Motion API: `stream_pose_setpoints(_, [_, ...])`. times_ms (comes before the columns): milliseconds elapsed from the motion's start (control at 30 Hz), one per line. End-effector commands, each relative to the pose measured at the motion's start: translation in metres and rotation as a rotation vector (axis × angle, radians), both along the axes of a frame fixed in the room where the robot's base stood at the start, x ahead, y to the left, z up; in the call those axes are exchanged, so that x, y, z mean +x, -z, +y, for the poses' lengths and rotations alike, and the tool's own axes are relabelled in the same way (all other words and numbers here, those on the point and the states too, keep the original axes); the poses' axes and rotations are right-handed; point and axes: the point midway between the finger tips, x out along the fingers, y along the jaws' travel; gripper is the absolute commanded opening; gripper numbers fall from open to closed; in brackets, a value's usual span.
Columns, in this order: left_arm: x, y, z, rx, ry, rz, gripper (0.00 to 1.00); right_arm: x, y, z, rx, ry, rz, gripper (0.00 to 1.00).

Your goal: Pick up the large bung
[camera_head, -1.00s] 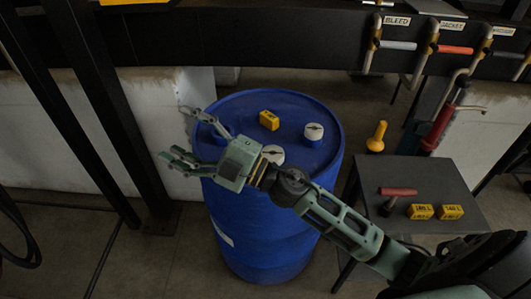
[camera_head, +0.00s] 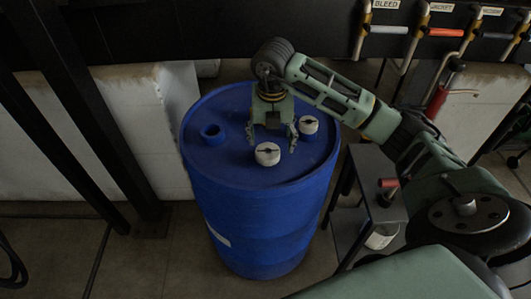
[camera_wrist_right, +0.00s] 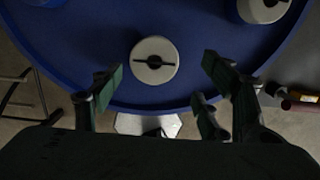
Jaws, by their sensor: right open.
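Two round off-white bungs with dark slots stand on the blue drum's top. The nearer bung (camera_head: 267,154) lies just in front of my right gripper; in the right wrist view this bung (camera_wrist_right: 153,60) shows between the finger lines, ahead of the palm. The other bung (camera_head: 308,125) is to the right and farther back, cut by the top edge in the wrist view (camera_wrist_right: 263,10). I cannot tell which is larger. My right gripper (camera_head: 272,142) points down over the drum, fingers apart and empty; its fingers also show in the wrist view (camera_wrist_right: 163,78). My left gripper is out of view.
A small dark table (camera_head: 382,207) with a red-handled tool (camera_head: 388,184) stands at right, partly hidden by my arm. Labelled pipe levers (camera_head: 440,32) hang behind.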

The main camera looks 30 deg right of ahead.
Motion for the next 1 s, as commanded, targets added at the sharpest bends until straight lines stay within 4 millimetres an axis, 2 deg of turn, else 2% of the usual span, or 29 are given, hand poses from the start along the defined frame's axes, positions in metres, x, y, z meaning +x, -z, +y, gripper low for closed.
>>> stream_pose_setpoints(333, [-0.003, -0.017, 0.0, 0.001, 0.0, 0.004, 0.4, 0.008, 0.044, 0.005, 0.005, -0.004, 0.007, 0.69])
stream_pose_setpoints(500, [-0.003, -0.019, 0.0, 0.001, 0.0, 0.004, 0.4, 0.011, 0.065, 0.004, 0.005, -0.005, 0.003, 0.69])
stream_pose_setpoints(767, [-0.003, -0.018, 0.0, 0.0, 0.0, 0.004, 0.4, 0.012, 0.068, 0.004, 0.004, -0.006, 0.001, 0.69])
stream_pose_setpoints(1000, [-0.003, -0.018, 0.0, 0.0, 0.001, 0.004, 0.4, 0.012, 0.068, 0.004, 0.004, -0.006, 0.001, 0.49])
